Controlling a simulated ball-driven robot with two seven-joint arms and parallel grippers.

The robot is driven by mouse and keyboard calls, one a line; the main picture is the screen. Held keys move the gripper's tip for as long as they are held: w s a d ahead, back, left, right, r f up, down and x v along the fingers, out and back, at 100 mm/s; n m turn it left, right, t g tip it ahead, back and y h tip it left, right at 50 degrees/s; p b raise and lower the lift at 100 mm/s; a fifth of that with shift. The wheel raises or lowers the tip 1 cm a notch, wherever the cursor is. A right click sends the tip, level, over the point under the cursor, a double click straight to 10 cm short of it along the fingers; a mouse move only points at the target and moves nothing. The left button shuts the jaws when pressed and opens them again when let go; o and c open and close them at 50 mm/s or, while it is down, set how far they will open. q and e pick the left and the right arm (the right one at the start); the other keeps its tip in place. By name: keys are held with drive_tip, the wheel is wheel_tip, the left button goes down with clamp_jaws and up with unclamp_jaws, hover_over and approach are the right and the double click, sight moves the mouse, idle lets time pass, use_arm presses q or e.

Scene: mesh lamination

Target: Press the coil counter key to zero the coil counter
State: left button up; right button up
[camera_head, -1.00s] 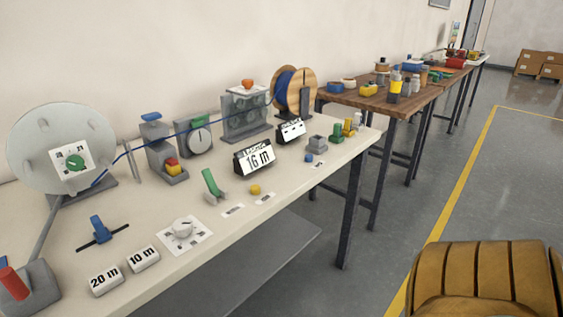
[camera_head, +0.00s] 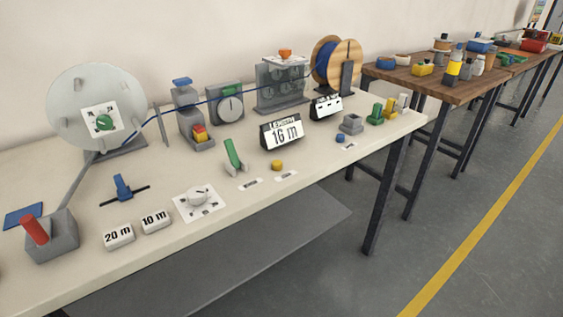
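A black display stand reading "16 m" (camera_head: 281,133) stands mid-table. A round yellow button (camera_head: 277,165) sits on the table in front of it, beside small white labels. A smaller display (camera_head: 326,106) stands further right, its text too small to read. A round blue button (camera_head: 340,138) sits in front of that one. I cannot read which of these buttons is marked as the coil counter key. Neither of my grippers is in view, and nothing touches the buttons.
The cream table (camera_head: 150,240) also carries a pale disc reel (camera_head: 95,107), a green lever (camera_head: 233,155), a white knob (camera_head: 198,196), "20 m" (camera_head: 118,236) and "10 m" (camera_head: 156,221) blocks, a red-handled grey block (camera_head: 50,238) and a blue cable spool (camera_head: 325,64). Grey floor lies open at right.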

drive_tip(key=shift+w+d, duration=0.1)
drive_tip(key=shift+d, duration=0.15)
